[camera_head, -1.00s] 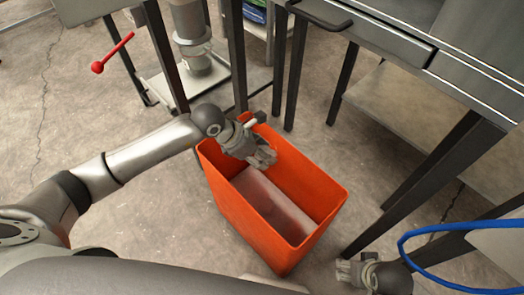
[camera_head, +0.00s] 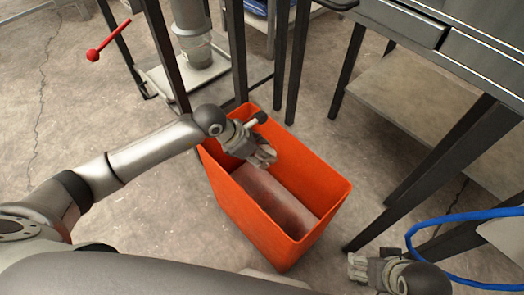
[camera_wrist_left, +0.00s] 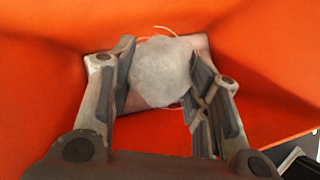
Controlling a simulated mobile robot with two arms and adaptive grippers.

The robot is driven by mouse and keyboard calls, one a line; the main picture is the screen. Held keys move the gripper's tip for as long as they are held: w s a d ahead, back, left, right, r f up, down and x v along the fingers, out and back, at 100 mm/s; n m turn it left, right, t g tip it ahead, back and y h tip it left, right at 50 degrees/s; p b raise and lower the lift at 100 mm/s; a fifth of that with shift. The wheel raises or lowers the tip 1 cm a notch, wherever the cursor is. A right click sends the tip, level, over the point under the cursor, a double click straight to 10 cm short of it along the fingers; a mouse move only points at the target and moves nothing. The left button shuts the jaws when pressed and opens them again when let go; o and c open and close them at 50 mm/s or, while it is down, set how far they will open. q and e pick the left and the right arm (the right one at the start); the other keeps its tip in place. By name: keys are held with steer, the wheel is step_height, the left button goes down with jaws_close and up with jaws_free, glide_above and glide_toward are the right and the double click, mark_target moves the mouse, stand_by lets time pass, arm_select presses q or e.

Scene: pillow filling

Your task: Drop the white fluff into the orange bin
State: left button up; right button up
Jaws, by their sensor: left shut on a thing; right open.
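The orange bin (camera_head: 325,185) stands on the floor in the middle of the head view, its top open. My left gripper (camera_head: 265,158) is over the bin's opening, pointing down into it. In the left wrist view my left gripper (camera_wrist_left: 160,88) is shut on the white fluff (camera_wrist_left: 160,72), a pale rounded clump between its fingers. The bin's orange walls (camera_wrist_left: 50,75) surround it there. The fluff is hard to make out in the head view. My right gripper (camera_head: 357,267) is open and empty, low at the right of the bin.
A dark metal table (camera_head: 400,28) with drawers stands at the upper right; its leg (camera_head: 420,180) is close to the bin. A blue hose (camera_head: 455,217) curves at the right. A machine with a red-knobbed lever (camera_head: 93,55) stands at upper left. Floor left of the bin is clear.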

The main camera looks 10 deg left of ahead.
arm_select(q)
steer(key=o, duration=0.9)
steer(key=shift+r, duration=0.15)
steer(key=v, duration=1.2)
